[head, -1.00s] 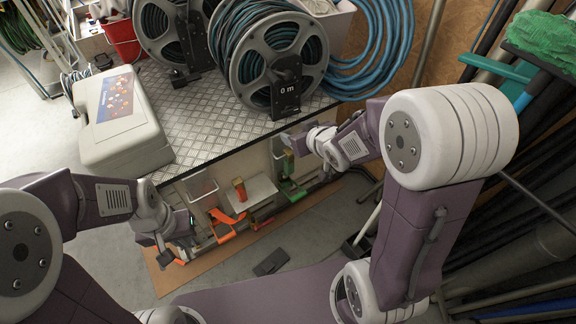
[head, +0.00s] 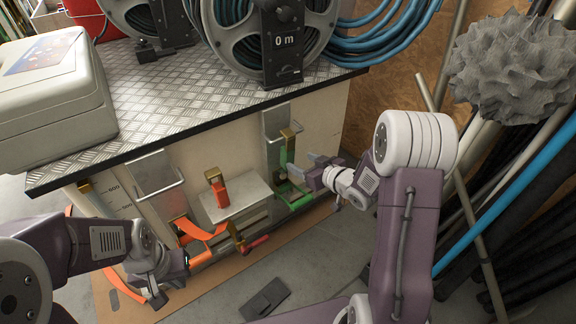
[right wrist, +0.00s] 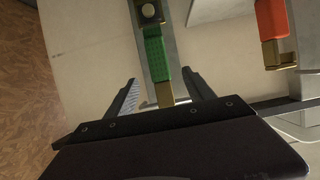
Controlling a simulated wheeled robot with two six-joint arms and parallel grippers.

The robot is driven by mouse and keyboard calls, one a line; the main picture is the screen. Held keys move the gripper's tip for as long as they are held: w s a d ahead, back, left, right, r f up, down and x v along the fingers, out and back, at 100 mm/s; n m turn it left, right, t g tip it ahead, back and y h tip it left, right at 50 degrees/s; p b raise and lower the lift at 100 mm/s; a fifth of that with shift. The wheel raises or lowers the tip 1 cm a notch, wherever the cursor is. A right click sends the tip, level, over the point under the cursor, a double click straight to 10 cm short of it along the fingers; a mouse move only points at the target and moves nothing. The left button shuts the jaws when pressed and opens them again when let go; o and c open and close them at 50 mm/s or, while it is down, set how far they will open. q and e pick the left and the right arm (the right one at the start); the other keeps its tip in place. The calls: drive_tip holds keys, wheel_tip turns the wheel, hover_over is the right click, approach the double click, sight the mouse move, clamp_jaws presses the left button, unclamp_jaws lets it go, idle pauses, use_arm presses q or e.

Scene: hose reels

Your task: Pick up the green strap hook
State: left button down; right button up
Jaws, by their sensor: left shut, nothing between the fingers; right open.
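The green strap hook (head: 284,158) hangs upright on the front panel of the bench, with brass-coloured metal at its top. In the right wrist view the green strap hook (right wrist: 156,55) runs down between my fingers, its brass end (right wrist: 166,92) low between them. My right gripper (head: 311,171) is open, just right of the hook in the head view; its fingers (right wrist: 160,92) stand on both sides of it. I cannot tell if they touch it. My left gripper (head: 157,294) is shut and empty, low at the left near the orange strap (head: 205,234).
The bench top (head: 160,110) overhangs the panel and carries a pale case (head: 55,95) and hose reels (head: 272,40). A grey box (head: 236,205) and an orange-red hook (head: 217,190) are left of the green one. Poles and a grey tufted head (head: 512,65) crowd the right.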

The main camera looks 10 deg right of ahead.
sight(291, 155)
drive_tip(key=b+x, duration=0.2)
drive_tip(key=x, duration=0.1)
drive_tip(key=shift+w+a+f, duration=0.1)
drive_tip(key=shift+w+a, duration=0.05)
drive_tip(key=shift+w, duration=0.2)
drive_tip(key=b+x, duration=0.2)
drive_tip(key=x, duration=0.1)
drive_tip(key=b+x, duration=0.1)
drive_tip(key=shift+w, duration=0.4)
drive_tip(key=shift+w+a, duration=0.15)
drive_tip(key=shift+w, duration=0.15)
drive_tip(key=shift+r, duration=0.3)
clamp_jaws()
